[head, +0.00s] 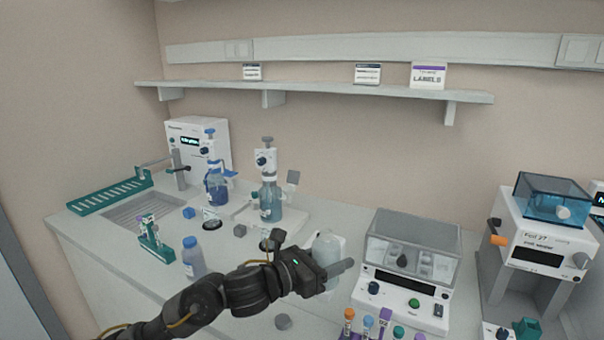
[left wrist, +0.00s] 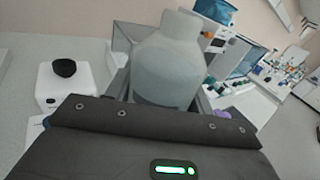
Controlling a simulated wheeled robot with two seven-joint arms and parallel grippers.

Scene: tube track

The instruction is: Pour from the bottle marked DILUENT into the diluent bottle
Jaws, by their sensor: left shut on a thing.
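My left gripper (head: 328,268) is shut on a translucent, uncapped-looking bottle (head: 326,246) and holds it over the front middle of the bench. The bottle stands nearly upright. In the left wrist view this bottle (left wrist: 168,68) fills the middle, between the fingers; no marking on it can be read. A bottle with blue-tinted liquid (head: 270,202) stands under a white dispenser head (head: 265,162), behind and left of my gripper. A second bottle with a blue dispenser top (head: 216,186) stands further left. I cannot read which one is the diluent bottle. My right gripper is not in view.
A blue-capped bottle (head: 193,258) and a small teal tube rack (head: 154,244) stand at left.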

